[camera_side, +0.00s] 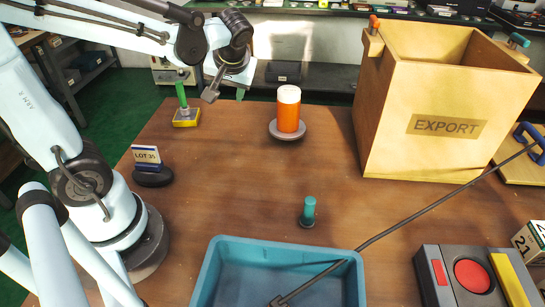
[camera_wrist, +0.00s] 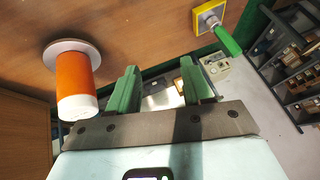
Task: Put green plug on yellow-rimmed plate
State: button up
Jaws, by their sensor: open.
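The green plug (camera_side: 182,94) stands on the yellow-rimmed plate (camera_side: 186,123) at the table's far left corner, leaning slightly in the side view. In the wrist view the plug (camera_wrist: 229,41) also rises from the plate (camera_wrist: 199,22), near the top right. My gripper (camera_side: 240,94) is in the air to the right of the plug, mostly hidden by the wrist in the side view. In the wrist view its green fingers (camera_wrist: 159,78) are spread apart with nothing between them, clear of the plug.
An orange cylinder with a white top (camera_side: 288,112) stands on a grey disc, right of my gripper. A teal plug (camera_side: 309,207) stands mid-table behind a blue bin (camera_side: 212,265). A wooden EXPORT crate (camera_side: 445,100) fills the right. A LOT 35 sign (camera_side: 147,157) stands at left.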

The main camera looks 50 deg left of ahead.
jog(key=s+d+m+t+h, duration=0.3)
jog(key=d+m+t+h, duration=0.2)
jog(key=d+m, duration=0.3)
jog(key=shift+s+d+m+h, duration=0.25)
jog(key=shift+d+h, duration=0.45)
jog(key=shift+d, duration=1.5)
